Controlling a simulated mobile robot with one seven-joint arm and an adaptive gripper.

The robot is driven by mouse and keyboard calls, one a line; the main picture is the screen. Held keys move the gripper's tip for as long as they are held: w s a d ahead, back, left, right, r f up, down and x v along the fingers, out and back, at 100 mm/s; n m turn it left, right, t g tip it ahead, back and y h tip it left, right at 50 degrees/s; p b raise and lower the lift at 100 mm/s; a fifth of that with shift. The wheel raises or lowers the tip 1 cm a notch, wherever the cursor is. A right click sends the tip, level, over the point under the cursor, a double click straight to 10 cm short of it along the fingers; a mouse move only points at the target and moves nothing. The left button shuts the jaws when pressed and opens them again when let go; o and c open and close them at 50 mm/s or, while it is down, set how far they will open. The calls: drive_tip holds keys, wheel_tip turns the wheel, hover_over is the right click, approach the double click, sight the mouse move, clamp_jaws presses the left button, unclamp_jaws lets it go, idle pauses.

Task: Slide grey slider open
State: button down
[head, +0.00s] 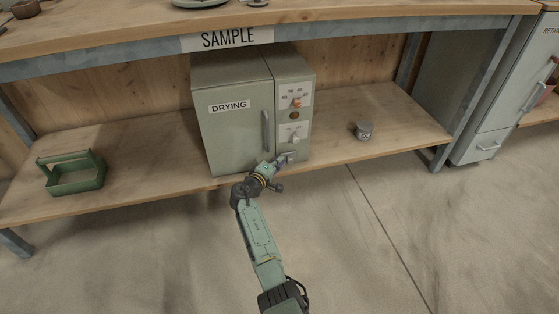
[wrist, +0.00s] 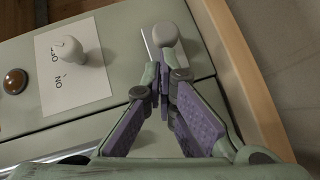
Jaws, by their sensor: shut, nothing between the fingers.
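The grey slider (wrist: 166,34) is a rounded knob at the far end of a pale plate, low on the control panel of the grey-green drying oven (head: 232,125). In the head view it is mostly hidden by my gripper (head: 281,161). In the wrist view my gripper (wrist: 164,74) is shut, with nothing between its fingers. Its fingertips are right beside the slider's knob, on the near side in the picture. I cannot tell whether they touch it.
Above the slider are an OFF/ON switch (wrist: 70,52), an amber lamp (wrist: 15,80) and an orange dial (head: 296,102). A small grey tin (head: 364,131) stands right of the oven, and a green carrier (head: 75,178) stands left. The floor in front is clear.

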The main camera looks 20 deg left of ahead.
sight(300, 152)
idle(0.4)
drive_tip(key=w+d, duration=0.1)
drive_tip(key=w+d+b, duration=0.1)
drive_tip(key=d, duration=0.1)
drive_tip(key=w+d, duration=0.1)
drive_tip(key=shift+w+d, duration=0.1)
drive_tip(key=shift+d, duration=0.3)
